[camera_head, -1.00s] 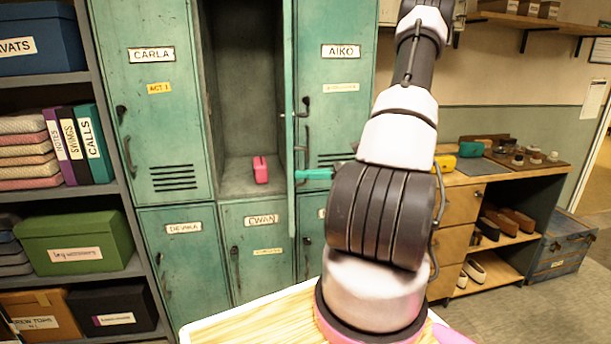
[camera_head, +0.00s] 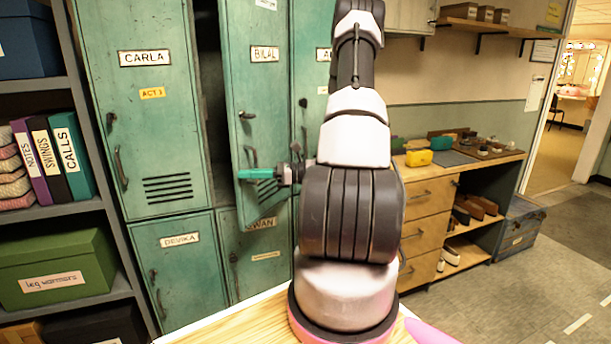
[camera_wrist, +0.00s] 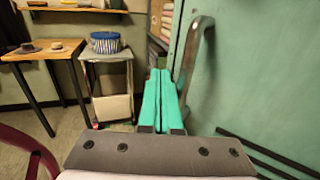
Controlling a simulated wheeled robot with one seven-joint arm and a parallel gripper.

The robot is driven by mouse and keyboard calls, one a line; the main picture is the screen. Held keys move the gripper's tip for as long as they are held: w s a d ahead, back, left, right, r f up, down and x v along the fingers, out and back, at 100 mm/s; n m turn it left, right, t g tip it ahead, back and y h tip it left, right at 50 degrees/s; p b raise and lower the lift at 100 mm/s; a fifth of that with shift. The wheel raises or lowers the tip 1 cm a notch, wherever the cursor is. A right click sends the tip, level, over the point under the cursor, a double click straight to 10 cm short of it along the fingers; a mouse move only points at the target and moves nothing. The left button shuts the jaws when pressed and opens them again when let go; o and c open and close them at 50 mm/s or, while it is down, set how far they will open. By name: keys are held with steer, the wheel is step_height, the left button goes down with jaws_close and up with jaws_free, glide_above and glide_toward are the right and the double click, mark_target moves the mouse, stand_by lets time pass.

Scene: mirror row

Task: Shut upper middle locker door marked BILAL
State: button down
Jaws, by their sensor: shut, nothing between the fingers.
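The BILAL door (camera_head: 263,95) is the upper middle locker door. It stands partly open in the head view, its outer face and name plate showing. A dark gap (camera_head: 207,90) remains between it and the CARLA door (camera_head: 150,110). My gripper (camera_head: 257,173), with teal fingers, is shut and empty in front of the lower part of the BILAL door. In the wrist view the shut fingers (camera_wrist: 163,100) point along a green door face, beside a metal handle (camera_wrist: 197,50). I cannot tell whether they touch the door. The inside of the locker is mostly hidden.
The CWAN locker (camera_head: 262,245) and DEVIKA locker (camera_head: 180,260) below are shut. Shelves with a green box (camera_head: 60,265) stand at the left. A wooden drawer bench (camera_head: 430,210) stands at the right. Open floor lies beyond it.

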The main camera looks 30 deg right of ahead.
steer(key=w+a+t, duration=0.1)
steer(key=w+a, duration=0.1)
steer(key=w, duration=0.6)
steer(key=w+a+m+t+h, duration=0.1)
steer(key=w+a, duration=0.2)
steer(key=w, duration=0.5)
steer(key=shift+m, duration=0.3)
steer(key=shift+s, duration=0.15)
